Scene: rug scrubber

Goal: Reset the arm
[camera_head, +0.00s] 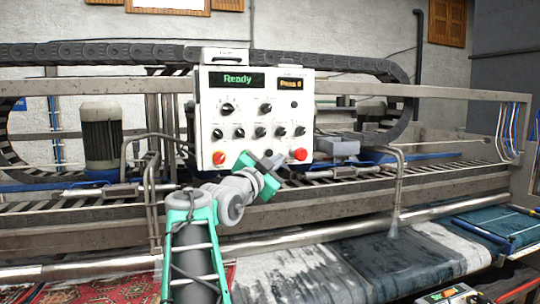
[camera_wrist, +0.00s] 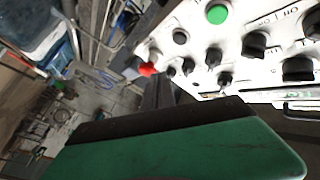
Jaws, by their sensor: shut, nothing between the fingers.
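My arm rises from the bottom of the head view, and my gripper (camera_head: 259,163) is at the lower edge of a white control panel (camera_head: 254,88). The gripper is shut with nothing held. In the head view it overlaps the panel's lower edge between two red buttons; I cannot tell whether it touches. In the wrist view the green and dark gripper body (camera_wrist: 190,150) fills the bottom, with the panel face (camera_wrist: 195,28) tilted at upper right. The panel shows a green "Ready" display (camera_head: 237,79), an orange display (camera_head: 290,84) and several black knobs.
The panel stands before a long metal machine frame (camera_head: 455,93) with a cable chain (camera_head: 110,50) and a grey motor (camera_head: 101,138). A bent metal pipe (camera_head: 398,185) stands right of my arm. Wet rugs (camera_head: 395,262) lie below. The wrist view shows a red button (camera_wrist: 147,68) near the gripper.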

